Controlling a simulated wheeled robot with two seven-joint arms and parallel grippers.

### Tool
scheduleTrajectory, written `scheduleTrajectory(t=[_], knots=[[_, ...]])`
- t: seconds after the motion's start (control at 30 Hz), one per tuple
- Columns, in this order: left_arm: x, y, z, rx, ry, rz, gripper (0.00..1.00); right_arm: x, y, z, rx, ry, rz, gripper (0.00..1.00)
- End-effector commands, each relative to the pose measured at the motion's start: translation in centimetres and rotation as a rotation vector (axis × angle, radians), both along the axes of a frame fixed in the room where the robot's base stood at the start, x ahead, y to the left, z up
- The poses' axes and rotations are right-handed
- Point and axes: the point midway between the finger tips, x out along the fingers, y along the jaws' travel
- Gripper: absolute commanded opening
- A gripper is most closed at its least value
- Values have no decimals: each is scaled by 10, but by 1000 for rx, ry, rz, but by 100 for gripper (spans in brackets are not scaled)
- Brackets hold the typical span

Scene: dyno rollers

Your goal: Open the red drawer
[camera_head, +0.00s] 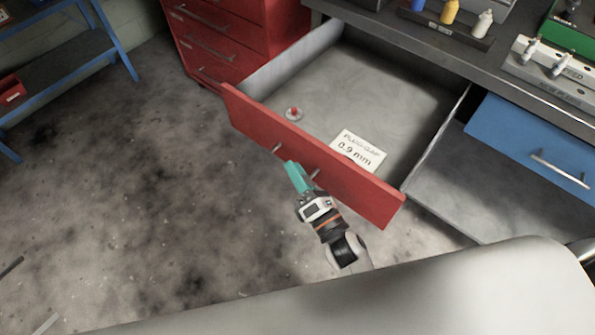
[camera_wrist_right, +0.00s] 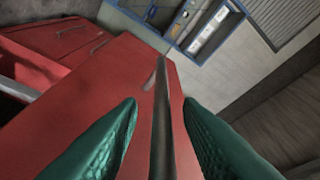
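The red drawer (camera_head: 350,190) is pulled well out from under the workbench, so its inside shows in the head view. Its front panel also shows in the right wrist view (camera_wrist_right: 110,80). A metal bar handle (camera_wrist_right: 163,120) is on the panel; its middle is hidden in the head view. My right gripper (camera_head: 292,164) is at the handle. In the right wrist view, its teal fingers (camera_wrist_right: 160,105) are apart, one on each side of the bar, with visible gaps. My left gripper is not in view.
Inside the drawer are a small round item with a red top (camera_head: 294,113) and a card (camera_head: 358,150) reading 0.9 mm. A blue drawer (camera_head: 530,150) is to the right. A red cabinet (camera_head: 225,40) stands behind left. The floor (camera_head: 130,180) at left is mostly clear.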

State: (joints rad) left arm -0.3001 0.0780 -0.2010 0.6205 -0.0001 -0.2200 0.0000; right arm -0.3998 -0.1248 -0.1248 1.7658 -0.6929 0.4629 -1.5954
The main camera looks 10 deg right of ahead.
Motion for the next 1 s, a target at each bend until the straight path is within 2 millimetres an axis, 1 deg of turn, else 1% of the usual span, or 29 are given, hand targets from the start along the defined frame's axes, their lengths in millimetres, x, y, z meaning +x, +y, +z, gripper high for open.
scheduleTrajectory(t=[0.17,0.27,0.37,0.6,0.73,0.83,1.0], knots=[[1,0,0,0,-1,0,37,0,0,0,0,-1,1,32],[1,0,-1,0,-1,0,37,-6,-2,-1,0,0,0,32],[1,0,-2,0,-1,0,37,-18,-6,-5,0,2,0,32],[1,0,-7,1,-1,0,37,-66,-23,-17,0,4,-1,32],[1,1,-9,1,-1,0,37,-89,-30,-22,0,3,-1,32],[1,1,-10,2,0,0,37,-101,-35,-24,0,2,-1,32],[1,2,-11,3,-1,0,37,-110,-38,-25,1,0,0,32]])
